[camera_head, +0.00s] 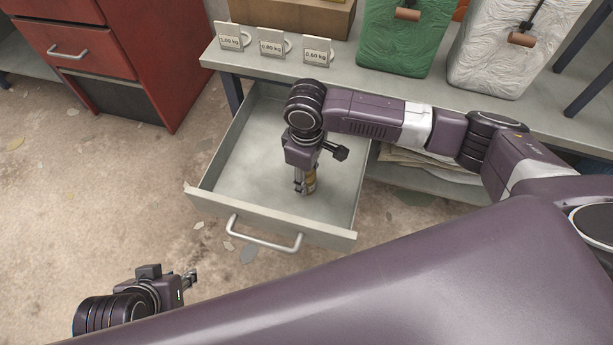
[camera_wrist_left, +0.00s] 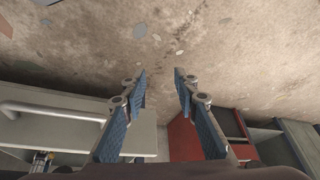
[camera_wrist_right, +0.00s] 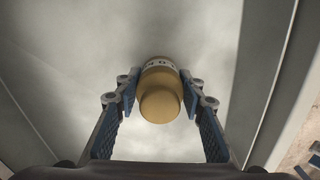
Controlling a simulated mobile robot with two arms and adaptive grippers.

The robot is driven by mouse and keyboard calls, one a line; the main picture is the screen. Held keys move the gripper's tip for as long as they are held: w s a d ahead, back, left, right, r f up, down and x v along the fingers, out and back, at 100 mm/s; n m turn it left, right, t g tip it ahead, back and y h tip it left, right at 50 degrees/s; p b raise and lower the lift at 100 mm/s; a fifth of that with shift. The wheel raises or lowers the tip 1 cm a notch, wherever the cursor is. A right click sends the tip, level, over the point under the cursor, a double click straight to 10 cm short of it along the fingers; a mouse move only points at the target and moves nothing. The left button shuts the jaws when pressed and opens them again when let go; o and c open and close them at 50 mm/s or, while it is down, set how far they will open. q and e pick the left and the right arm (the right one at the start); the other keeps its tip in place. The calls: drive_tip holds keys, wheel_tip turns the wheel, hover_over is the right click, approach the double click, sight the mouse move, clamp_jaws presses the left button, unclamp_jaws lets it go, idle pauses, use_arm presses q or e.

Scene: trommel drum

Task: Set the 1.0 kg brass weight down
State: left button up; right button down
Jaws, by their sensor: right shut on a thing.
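The brass weight (camera_head: 311,181) is a small gold cylinder, upright inside the open grey drawer (camera_head: 235,160). It also shows from above in the right wrist view (camera_wrist_right: 161,100), with part of a marking on its far edge. My right gripper (camera_head: 304,187) points down into the drawer and is shut on the weight, one finger on each side. I cannot tell whether the weight's base touches the drawer floor. My left gripper (camera_head: 190,285) is over the floor in front of the drawer. In the left wrist view (camera_wrist_left: 160,77) its fingers are apart and empty.
Cards reading 1.00 kg (camera_head: 230,40), 0.80 kg (camera_head: 271,47) and 0.60 kg (camera_head: 317,52) stand on the bench top. A green sack (camera_head: 400,40) and a white sack (camera_head: 500,60) stand right of them. A red cabinet (camera_head: 150,60) is at left. The drawer floor around the weight is clear.

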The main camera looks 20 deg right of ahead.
use_arm(q)
drive_tip(key=shift+s, duration=0.15)
drive_tip(key=shift+a, duration=0.1)
use_arm(e)
drive_tip(key=c, duration=1.3)
unclamp_jaws()
drive_tip(key=shift+o, duration=0.2)
wheel_tip(320, 180, up, 4)
drive_tip(key=shift+f+p, duration=0.2)
drive_tip(key=shift+p, duration=0.55)
wheel_tip(320, 180, up, 4)
drive_tip(key=shift+r+p, duration=0.2)
drive_tip(key=shift+p, duration=0.6)
use_arm(q)
drive_tip(key=shift+g, duration=0.8)
drive_tip(key=f, duration=0.2)
drive_tip(key=s+f+p, duration=0.1)
drive_tip(key=f, duration=0.2)
drive_tip(key=shift+s+a, duration=0.1)
drive_tip(key=shift+a, duration=0.05)
use_arm(e)
wheel_tip(320, 180, up, 4)
drive_tip(key=shift+r, duration=0.1)
use_arm(q)
drive_tip(key=shift+r, duration=0.1)
